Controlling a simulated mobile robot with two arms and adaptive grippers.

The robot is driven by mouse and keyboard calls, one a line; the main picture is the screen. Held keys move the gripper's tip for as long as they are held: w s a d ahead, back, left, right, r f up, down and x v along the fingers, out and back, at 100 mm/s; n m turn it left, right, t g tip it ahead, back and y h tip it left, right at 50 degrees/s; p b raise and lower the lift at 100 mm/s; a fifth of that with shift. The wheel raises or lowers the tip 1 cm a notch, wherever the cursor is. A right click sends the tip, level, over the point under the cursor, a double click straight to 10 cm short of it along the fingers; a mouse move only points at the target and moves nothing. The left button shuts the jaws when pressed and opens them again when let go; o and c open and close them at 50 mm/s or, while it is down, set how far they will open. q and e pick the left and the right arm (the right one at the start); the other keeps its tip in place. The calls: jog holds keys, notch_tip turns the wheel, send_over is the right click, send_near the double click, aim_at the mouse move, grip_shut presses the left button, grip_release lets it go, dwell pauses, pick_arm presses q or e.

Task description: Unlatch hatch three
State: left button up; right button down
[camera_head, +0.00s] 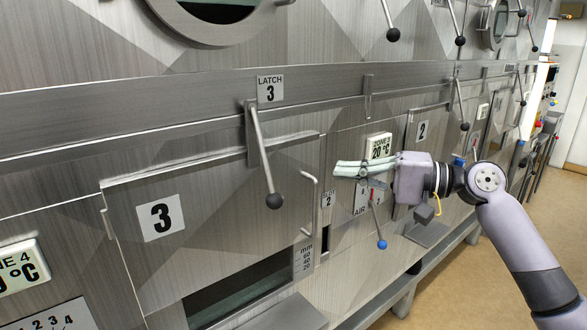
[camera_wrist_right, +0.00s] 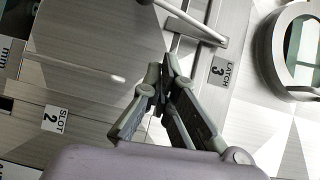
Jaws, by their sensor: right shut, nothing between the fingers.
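Hatch three (camera_head: 215,215) is a grey metal panel with a white "3" label at the left of the head view. A dark gap shows below it. Its latch lever (camera_head: 262,155) hangs down, slightly tilted, from a pivot beside the "LATCH 3" label (camera_head: 271,89) and ends in a black ball. My right gripper (camera_head: 337,169) is shut and empty, to the right of the lever and apart from it, fingers pointing left. In the right wrist view, my right gripper (camera_wrist_right: 160,84) has its fingertips together; part of the lever (camera_wrist_right: 190,20) shows beyond them. My left gripper is out of view.
A small bent handle (camera_head: 311,190) sits at the hatch's right edge. The "ZONE 3" display (camera_head: 380,147) and a blue-ball lever (camera_head: 378,225) are by my right gripper. Other black-ball levers hang above and to the right. Floor (camera_head: 455,275) is clear at lower right.

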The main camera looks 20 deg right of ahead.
aim_at(265, 156)
pick_arm(q)
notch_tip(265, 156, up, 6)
jog(key=p, duration=0.4)
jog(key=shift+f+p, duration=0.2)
jog(key=shift+p, duration=0.2)
pick_arm(e)
jog(key=w+a, duration=0.3)
jog(key=a, duration=0.6)
jog(key=shift+w+a+f, duration=0.2)
jog(key=shift+a+f, duration=0.1)
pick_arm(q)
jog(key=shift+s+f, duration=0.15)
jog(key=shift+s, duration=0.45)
pick_arm(e)
jog(key=shift+s+a+f+m+y, duration=0.1)
jog(key=shift+s+a+m+y, duration=0.15)
jog(key=shift+a+m, duration=0.2)
